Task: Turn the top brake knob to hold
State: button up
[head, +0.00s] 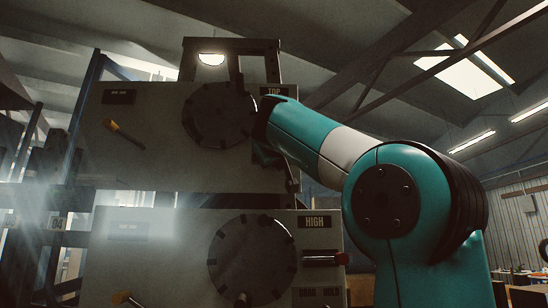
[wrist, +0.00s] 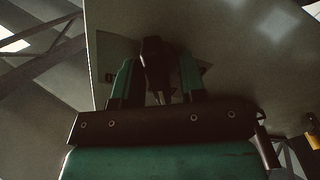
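The top brake knob shows in the wrist view as a dark, elongated handle (wrist: 155,65) in front of a dark plate on the grey panel. My gripper (wrist: 157,78) has its two green fingers on either side of it. Dark gaps show between the fingers and the knob, so the gripper looks open around it and not clamped. How far the fingers reach along the knob is hard to tell in the shade. In the head view my arm hides the knob and my fingers, just below the TOP label (head: 273,91). The plate's lettering is not readable.
The upper panel (head: 150,165) carries a round dark drum (head: 220,113) left of my wrist and a yellow-tipped lever (head: 124,134). Open space lies right of the machine.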

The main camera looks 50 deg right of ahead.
jog(key=shift+d, duration=0.1)
jog(key=c, duration=0.3)
jog(key=shift+w+a, duration=0.1)
jog(key=shift+a, duration=0.25)
jog(key=shift+c, duration=0.6)
jog(key=shift+d, duration=0.3)
jog(key=shift+m, duration=0.3)
jog(key=m+b, duration=0.1)
jog(key=m, duration=0.4)
jog(key=shift+s+m+b, duration=0.2)
jog(key=shift+m+b, duration=0.1)
jog(key=shift+b, duration=0.1)
jog(key=m+b, duration=0.1)
jog(key=m, duration=0.4)
jog(key=shift+s+d+m, duration=0.1)
jog(key=shift+m, duration=0.2)
jog(key=shift+r, duration=0.1)
